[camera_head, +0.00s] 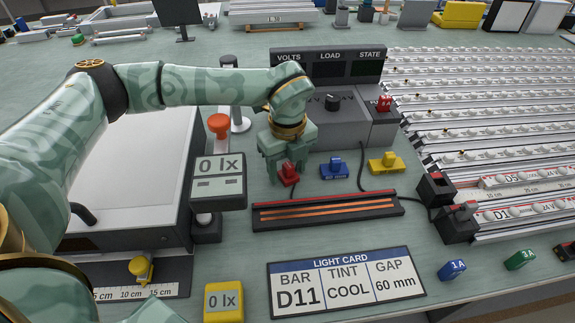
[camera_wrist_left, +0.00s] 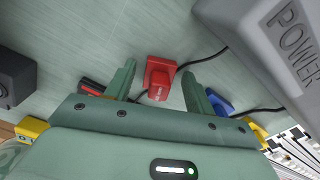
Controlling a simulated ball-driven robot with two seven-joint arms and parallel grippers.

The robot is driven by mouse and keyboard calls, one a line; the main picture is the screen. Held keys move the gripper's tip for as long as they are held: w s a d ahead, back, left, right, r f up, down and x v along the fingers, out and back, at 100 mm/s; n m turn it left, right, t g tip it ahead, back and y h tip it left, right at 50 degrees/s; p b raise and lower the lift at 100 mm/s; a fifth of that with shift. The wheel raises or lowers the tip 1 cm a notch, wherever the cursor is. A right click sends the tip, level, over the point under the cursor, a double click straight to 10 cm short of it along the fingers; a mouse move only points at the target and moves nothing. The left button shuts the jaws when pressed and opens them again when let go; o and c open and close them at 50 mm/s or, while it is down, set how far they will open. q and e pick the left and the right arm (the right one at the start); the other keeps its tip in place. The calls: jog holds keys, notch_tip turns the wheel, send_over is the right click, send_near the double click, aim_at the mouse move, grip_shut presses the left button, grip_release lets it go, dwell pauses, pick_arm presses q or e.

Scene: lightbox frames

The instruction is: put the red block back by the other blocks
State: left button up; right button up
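The red block (camera_head: 288,174) stands on the green bench at the left end of a short row, beside the blue block (camera_head: 335,169) and the yellow block (camera_head: 387,163). My left gripper (camera_head: 287,165) is right at the red block, pointing down. In the left wrist view the two fingers (camera_wrist_left: 158,70) are spread, with the red block (camera_wrist_left: 159,80) between them and a gap on each side. The blue block (camera_wrist_left: 218,103) shows beyond the right finger. My right gripper is not in view.
A black strip with orange bars (camera_head: 328,209) lies just in front of the blocks. The grey power box (camera_head: 335,118) stands behind them, with a dark cable running past. A meter reading 0 lx (camera_head: 218,180) stands left of my gripper.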

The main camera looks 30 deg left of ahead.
aim_at(288, 164)
pick_arm(q)
notch_tip(288, 164, up, 12)
jog(key=p, duration=0.4)
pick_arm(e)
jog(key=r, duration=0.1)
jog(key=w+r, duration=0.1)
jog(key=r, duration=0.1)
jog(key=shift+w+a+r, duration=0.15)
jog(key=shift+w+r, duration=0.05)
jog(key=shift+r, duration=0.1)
